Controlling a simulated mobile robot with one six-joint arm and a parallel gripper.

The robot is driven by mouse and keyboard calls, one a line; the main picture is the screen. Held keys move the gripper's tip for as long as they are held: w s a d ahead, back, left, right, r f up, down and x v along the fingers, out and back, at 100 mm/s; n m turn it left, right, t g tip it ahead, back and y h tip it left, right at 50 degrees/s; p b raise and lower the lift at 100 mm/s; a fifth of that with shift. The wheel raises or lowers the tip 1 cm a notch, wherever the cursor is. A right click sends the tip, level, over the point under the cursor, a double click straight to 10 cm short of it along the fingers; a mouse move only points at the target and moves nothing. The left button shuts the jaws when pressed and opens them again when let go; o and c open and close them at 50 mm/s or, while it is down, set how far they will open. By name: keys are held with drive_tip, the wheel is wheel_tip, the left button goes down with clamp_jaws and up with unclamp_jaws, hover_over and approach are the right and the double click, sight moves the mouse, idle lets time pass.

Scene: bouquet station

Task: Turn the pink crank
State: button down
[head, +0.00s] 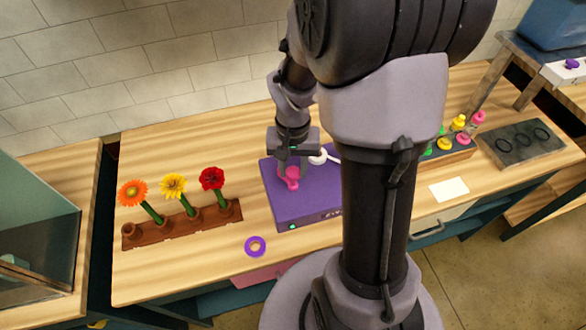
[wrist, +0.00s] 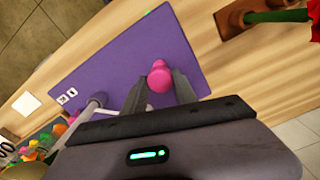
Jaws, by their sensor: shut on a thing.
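The pink crank (head: 291,182) stands on a purple box (head: 297,215) in the middle of the wooden table. My gripper (head: 291,168) reaches down to it from above and is shut on it. In the wrist view the round pink crank knob (wrist: 160,78) sits between the two fingertips of my gripper (wrist: 159,92). The purple box (wrist: 110,70) spreads beneath the knob. The crank's lower part is hidden by its knob and my fingers in the wrist view.
A white-knobbed lever (head: 318,157) stands close beside my gripper. A brown rack (head: 160,233) with orange, yellow and red flowers lies at left. A purple ring (head: 255,246) lies in front of the box. A white card (head: 449,189) and dark tray (head: 520,147) are at right.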

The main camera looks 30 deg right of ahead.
drive_tip(key=shift+m+b, duration=0.3)
drive_tip(key=shift+m, duration=0.7)
drive_tip(key=c, duration=1)
unclamp_jaws()
drive_tip(key=shift+o, duration=0.2)
wheel_tip(320, 180, up, 17)
drive_tip(key=p, duration=0.5)
drive_tip(key=shift+r, duration=0.2)
